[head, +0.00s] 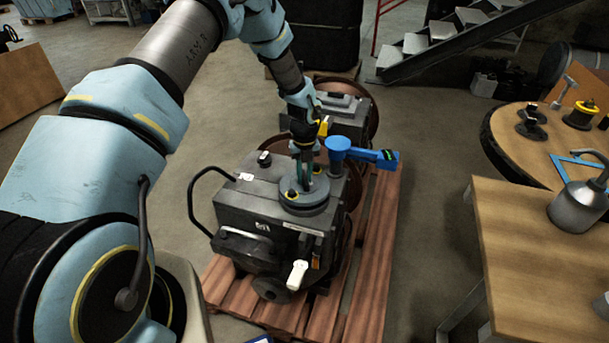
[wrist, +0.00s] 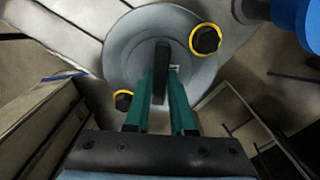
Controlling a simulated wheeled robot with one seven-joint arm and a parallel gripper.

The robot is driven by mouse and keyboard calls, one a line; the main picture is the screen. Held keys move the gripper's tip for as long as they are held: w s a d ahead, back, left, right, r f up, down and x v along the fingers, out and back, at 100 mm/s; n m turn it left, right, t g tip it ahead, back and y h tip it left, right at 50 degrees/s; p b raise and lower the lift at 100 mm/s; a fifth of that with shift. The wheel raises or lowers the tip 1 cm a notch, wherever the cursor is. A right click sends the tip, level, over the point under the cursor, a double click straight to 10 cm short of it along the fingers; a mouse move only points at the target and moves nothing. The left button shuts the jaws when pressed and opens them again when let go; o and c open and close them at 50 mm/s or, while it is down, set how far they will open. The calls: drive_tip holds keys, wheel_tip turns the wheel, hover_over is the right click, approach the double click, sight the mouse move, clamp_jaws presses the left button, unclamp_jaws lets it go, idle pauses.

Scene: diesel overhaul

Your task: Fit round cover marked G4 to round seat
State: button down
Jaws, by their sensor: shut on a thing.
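The round cover (head: 318,196) is a grey disc on top of the dark engine block (head: 240,207). In the wrist view the round cover (wrist: 128,38) has an upright dark handle between my teal fingers and two black knobs with yellow rings near it. My gripper (head: 304,176) points down from above; in the wrist view my gripper (wrist: 161,80) is shut on the handle. The round seat is not clearly seen; the cover hides what is under it. I cannot tell whether the cover is fully seated. No G4 mark is legible.
A blue tool (head: 362,151) stands on the engine just right of the cover. A white handle (head: 297,274) sticks out in front. The engine rests on a wooden pallet (head: 368,290). Tables with a metal can (head: 578,207) stand at right. Open floor lies left.

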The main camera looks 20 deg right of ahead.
drive_tip(key=shift+f+b, duration=0.65)
drive_tip(key=shift+f, duration=0.25)
idle(0.8)
drive_tip(key=c, duration=0.7)
unclamp_jaws()
drive_tip(key=shift+f, duration=0.1)
wheel_tip(320, 180, up, 11)
drive_tip(key=shift+b, duration=1.15)
